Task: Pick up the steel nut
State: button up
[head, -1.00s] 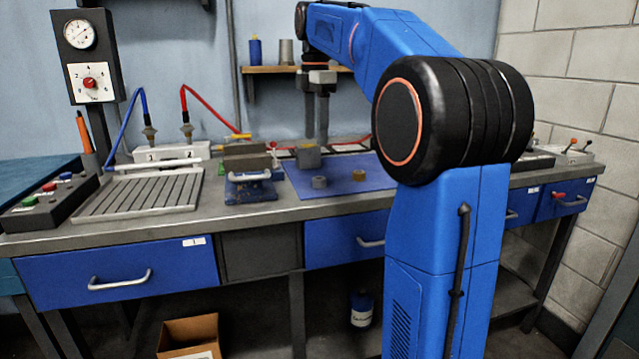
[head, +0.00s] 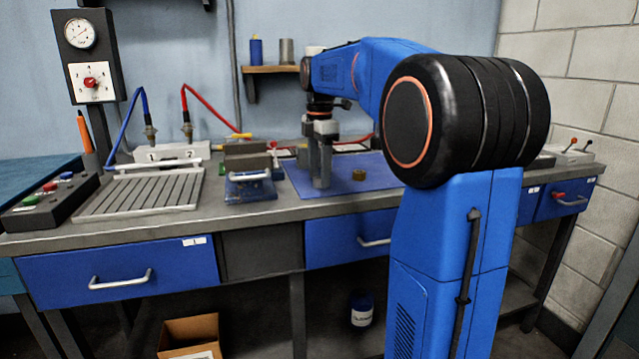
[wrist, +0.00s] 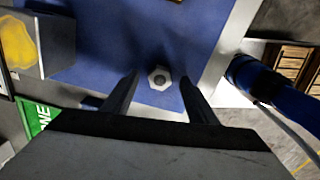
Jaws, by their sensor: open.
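The steel nut (wrist: 160,78) is a small light-grey hexagon with a dark round hole. In the wrist view it lies flat on the blue mat (wrist: 110,45), close to the mat's edge. My gripper (wrist: 159,80) is open, its two dark fingers on either side of the nut, with gaps showing between them and it. In the head view my gripper (head: 321,184) points straight down low over the left part of the mat and hides the nut. From these views I cannot tell the exact height of the fingertips above the mat.
A brass-coloured nut (head: 358,174) lies on the mat to the right of my gripper. A blue vise (head: 249,180) stands close to the left. A grey block with a yellow patch (wrist: 38,42) is at the left in the wrist view. The mat's right part is clear.

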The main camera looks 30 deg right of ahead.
jog(key=shift+f, duration=0.25)
jog(key=shift+c, duration=0.7)
jog(key=c, duration=1.1)
jog(key=shift+o, duration=0.2)
